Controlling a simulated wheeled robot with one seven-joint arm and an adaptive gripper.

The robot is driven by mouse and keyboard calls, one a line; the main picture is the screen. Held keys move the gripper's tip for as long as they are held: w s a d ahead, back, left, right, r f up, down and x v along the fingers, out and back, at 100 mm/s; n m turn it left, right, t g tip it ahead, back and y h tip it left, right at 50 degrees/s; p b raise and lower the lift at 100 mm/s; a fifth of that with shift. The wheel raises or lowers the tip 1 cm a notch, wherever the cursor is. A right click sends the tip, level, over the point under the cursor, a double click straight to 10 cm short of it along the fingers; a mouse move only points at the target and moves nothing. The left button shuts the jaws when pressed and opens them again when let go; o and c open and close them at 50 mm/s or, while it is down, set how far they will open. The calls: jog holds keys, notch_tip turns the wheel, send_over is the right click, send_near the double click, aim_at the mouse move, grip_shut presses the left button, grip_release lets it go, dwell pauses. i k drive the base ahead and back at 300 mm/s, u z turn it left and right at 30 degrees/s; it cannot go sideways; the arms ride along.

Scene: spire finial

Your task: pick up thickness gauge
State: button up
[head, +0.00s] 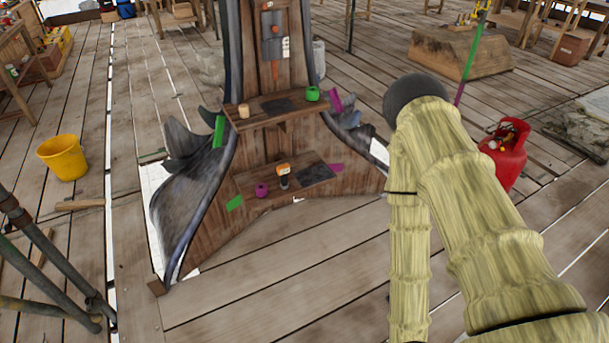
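A small orange-and-black device (283,176) stands upright on the lower wooden shelf (247,182) of the spire finial. It may be the thickness gauge, but it is too small here to be sure. A magenta roll (262,190) is to its left and a dark flat pad (311,174) to its right. My arm, in a yellowish sleeve, fills the right side of the head view and bends down out of the bottom edge. My gripper is not in view, so what it holds cannot be seen.
The upper shelf (262,118) holds a tan roll (243,111), a green roll (312,94) and a dark pad. Tools hang on the post above. A yellow bucket (63,157) stands left, a red canister (507,152) right. The plank floor (290,270) in front is clear.

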aim_at(283, 170)
jog(key=u, duration=0.6)
jog(key=i, duration=1.75)
jog(key=z, duration=0.5)
